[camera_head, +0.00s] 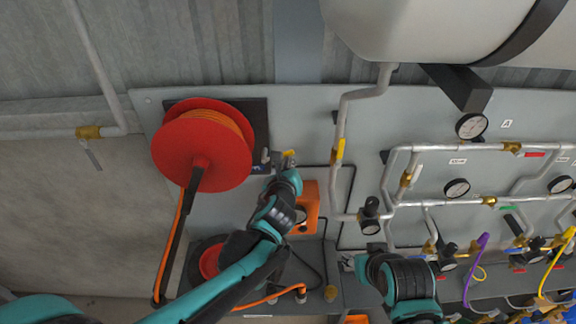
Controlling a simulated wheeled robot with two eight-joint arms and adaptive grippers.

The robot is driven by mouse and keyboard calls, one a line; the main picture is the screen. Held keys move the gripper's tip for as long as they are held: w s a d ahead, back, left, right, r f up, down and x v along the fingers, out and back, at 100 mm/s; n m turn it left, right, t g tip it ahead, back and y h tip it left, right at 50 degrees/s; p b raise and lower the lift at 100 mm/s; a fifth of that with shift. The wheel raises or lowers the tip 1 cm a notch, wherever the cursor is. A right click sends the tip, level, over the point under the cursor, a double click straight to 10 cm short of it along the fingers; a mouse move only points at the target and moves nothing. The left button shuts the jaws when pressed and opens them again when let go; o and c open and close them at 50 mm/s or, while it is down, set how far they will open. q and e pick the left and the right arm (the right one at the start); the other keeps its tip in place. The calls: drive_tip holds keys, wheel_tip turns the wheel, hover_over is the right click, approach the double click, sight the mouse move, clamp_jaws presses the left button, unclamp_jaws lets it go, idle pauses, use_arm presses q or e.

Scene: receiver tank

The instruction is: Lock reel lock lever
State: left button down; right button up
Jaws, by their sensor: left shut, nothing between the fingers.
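A red hose reel (185,150) wound with orange hose is mounted on a black plate (260,118) at the upper left of the grey panel. A small metal piece, which looks like the reel lock lever (265,156), shows at the lower right of that plate. My left gripper (281,158) is shut and empty, just right of this piece. Whether they touch, and the lever's exact position, I cannot tell. A small yellow part shows beside the fingertips. My right arm's end (358,262) is low in the middle; its fingers are too small to read.
An orange box (308,205) sits just right of my left arm. Pipes with gauges (458,188) and valves fill the right half. A white tank (430,25) hangs above. Orange hose runs down from the reel.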

use_arm(q)
drive_tip(key=shift+a+r+n, duration=0.1)
drive_tip(key=shift+r+n, duration=0.15)
drive_tip(key=shift+n, duration=0.05)
idle(0.5)
wheel_tip(320, 180, down, 4)
drive_tip(key=d+b, duration=0.2)
drive_tip(key=b, duration=0.2)
drive_tip(key=p+v, duration=0.2)
drive_tip(key=v, duration=0.8)
drive_tip(key=shift+a, duration=0.2)
drive_tip(key=shift+r, duration=0.15)
